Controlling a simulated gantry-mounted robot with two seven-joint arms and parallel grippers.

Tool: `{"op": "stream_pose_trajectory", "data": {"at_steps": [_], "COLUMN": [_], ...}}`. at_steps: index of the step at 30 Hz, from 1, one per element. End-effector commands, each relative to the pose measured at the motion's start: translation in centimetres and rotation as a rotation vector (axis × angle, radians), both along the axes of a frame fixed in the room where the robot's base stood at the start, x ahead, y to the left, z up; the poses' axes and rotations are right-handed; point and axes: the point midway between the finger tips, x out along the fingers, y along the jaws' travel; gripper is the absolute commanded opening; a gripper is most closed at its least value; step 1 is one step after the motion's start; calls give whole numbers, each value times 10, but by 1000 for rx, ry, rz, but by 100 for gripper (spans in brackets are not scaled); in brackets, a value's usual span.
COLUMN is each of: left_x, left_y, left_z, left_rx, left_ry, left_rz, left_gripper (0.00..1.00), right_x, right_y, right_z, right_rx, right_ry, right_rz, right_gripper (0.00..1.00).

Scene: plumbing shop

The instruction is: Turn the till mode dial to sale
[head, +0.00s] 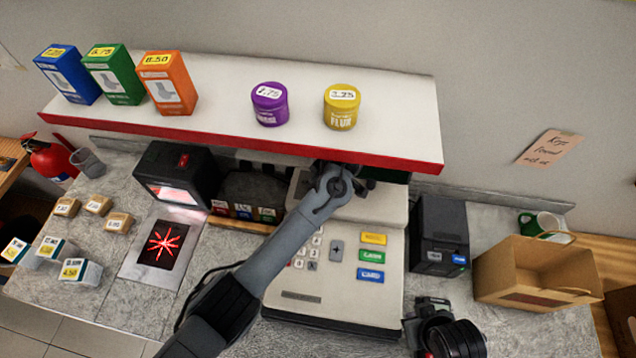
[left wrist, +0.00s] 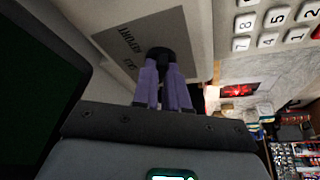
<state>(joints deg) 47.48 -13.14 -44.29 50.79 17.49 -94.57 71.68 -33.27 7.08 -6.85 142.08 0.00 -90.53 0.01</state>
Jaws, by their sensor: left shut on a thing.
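The till (head: 335,313) is a pale machine with a keypad and coloured keys in the middle of the counter. My left arm reaches across it, and my left gripper (head: 352,178) is at the till's upper rear part, close under the shelf edge. In the left wrist view the purple fingers of this gripper (left wrist: 162,70) are shut on the black mode dial (left wrist: 160,54). A grey label plate beside the dial reads upside down, with "REPORT" legible. The dial's pointer is hidden, so its setting cannot be told. A dark part at the lower right of the head view seems to be my right gripper (head: 433,308); its jaws are unclear.
A white shelf (head: 215,105) with a red front edge overhangs the till's rear, bearing boxes and two tins. A black scanner (head: 176,172) stands left, a black printer (head: 438,235) right. A cardboard carrier (head: 535,275) is farther right. Small boxes lie on the counter's left.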

Motion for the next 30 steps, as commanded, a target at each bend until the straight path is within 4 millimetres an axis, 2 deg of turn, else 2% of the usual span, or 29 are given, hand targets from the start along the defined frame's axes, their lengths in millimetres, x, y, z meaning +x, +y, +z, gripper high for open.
{"op": "stream_pose_trajectory", "data": {"at_steps": [8, 14, 30], "left_x": [0, -1, -4], "left_y": [0, 1, 6], "left_z": [1, 3, 4], "left_rx": [0, 0, -1], "left_ry": [2, 2, 3], "left_rz": [-11, -75, -527], "left_gripper": [0, 0, 0], "right_x": [0, 0, 0], "right_y": [2, 2, 0], "right_z": [3, 16, 76], "right_rx": [7, 8, 0], "right_ry": [0, -1, -1], "right_rz": [-4, -5, 1], "right_gripper": [0, 0, 0]}}
